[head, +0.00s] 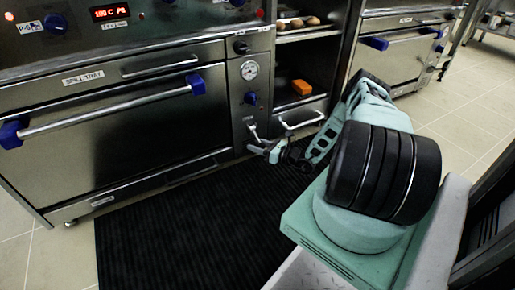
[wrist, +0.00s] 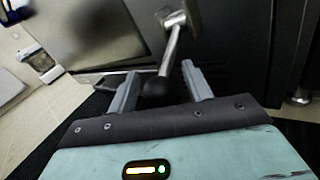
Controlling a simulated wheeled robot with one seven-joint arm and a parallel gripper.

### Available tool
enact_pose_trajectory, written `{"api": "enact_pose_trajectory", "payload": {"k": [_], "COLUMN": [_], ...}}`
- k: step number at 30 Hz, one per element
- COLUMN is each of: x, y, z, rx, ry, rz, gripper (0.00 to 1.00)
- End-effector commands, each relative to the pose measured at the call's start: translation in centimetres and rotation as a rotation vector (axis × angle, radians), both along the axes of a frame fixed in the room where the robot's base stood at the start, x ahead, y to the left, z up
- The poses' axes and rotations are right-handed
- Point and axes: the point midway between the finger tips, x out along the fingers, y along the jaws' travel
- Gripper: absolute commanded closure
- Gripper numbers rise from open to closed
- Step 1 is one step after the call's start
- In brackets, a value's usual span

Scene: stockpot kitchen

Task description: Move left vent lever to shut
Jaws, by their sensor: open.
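The vent lever (head: 253,131) is a short metal rod low on the narrow panel between the left oven and the open shelves. In the wrist view, the lever (wrist: 171,50) hangs down from a metal pivot and ends in a dark round knob (wrist: 155,90). My gripper (head: 262,149) is at the lever's lower end in the head view. In the wrist view, my gripper (wrist: 160,74) is open, with the lever's lower end and knob between its two grey fingers. I cannot tell whether a finger touches it. In the head view the knob is hard to make out.
The left oven door (head: 110,135) has a long bar handle with blue ends. A gauge (head: 249,70) and a blue knob (head: 250,98) sit above the lever. A curved handle (head: 302,122) is just right of my gripper. A black mat (head: 180,230) covers the floor.

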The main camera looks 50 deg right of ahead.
Motion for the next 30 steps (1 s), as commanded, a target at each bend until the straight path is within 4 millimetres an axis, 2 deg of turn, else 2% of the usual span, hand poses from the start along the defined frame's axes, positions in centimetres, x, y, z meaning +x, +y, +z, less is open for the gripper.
{"api": "enact_pose_trajectory", "payload": {"k": [8,9,14,23,30], "x": [0.2,0.2,0.1,0.0,-0.4], "y": [0.1,0.1,0.1,0.1,0.2], "z": [0.0,0.0,0.0,0.5,1.8], "rx": [0.000,0.000,0.000,0.008,0.043], "ry": [0.000,0.000,0.000,0.023,0.130], "rz": [0.001,0.001,0.001,0.001,0.000], "gripper": [0.50,0.56,1.00,1.00,1.00]}}
